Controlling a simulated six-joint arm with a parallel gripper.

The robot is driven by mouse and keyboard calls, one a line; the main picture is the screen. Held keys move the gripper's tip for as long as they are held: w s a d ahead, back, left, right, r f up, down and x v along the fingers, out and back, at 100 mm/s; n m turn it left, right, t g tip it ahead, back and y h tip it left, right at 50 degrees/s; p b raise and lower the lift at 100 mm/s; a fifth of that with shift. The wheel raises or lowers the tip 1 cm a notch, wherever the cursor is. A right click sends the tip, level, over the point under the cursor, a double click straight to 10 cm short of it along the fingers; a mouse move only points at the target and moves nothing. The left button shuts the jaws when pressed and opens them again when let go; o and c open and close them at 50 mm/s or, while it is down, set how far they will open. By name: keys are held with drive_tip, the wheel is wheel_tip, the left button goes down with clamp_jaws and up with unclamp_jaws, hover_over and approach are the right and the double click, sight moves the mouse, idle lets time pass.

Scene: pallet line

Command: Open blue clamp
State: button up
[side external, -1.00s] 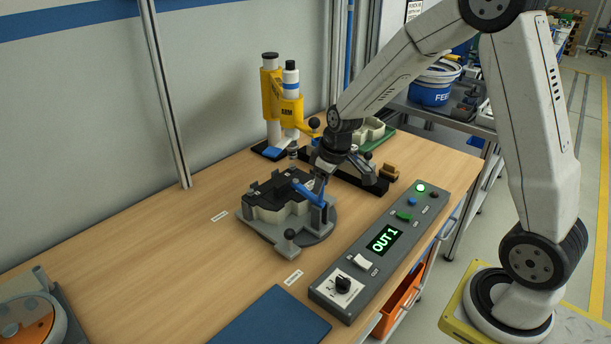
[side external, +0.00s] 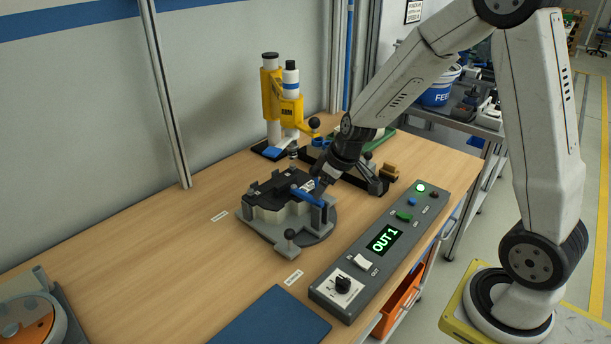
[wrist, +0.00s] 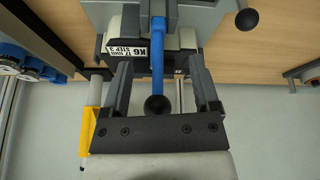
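The blue clamp (side external: 309,197) is on the right side of the grey round fixture (side external: 325,228), beside a dark part with pale sides (side external: 268,207). In the wrist view its blue lever (wrist: 158,68) runs down to a black ball knob (wrist: 157,106). My gripper (wrist: 160,68) is open, with one finger on each side of the lever and a gap to both. In the side view my gripper (side external: 326,178) is tilted, close above and behind the clamp. The exact gap there is hard to see.
A yellow and white press (side external: 283,105) stands behind the fixture. A control box (side external: 385,240) reading OUT 1 lies in front on the right. Another black knob (side external: 290,234) stands at the fixture's front.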

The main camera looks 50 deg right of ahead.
drive_tip(key=shift+r, duration=0.1)
drive_tip(key=v, duration=0.7)
drive_tip(key=shift+r, duration=0.25)
idle(0.4)
drive_tip(key=shift+s, duration=0.2)
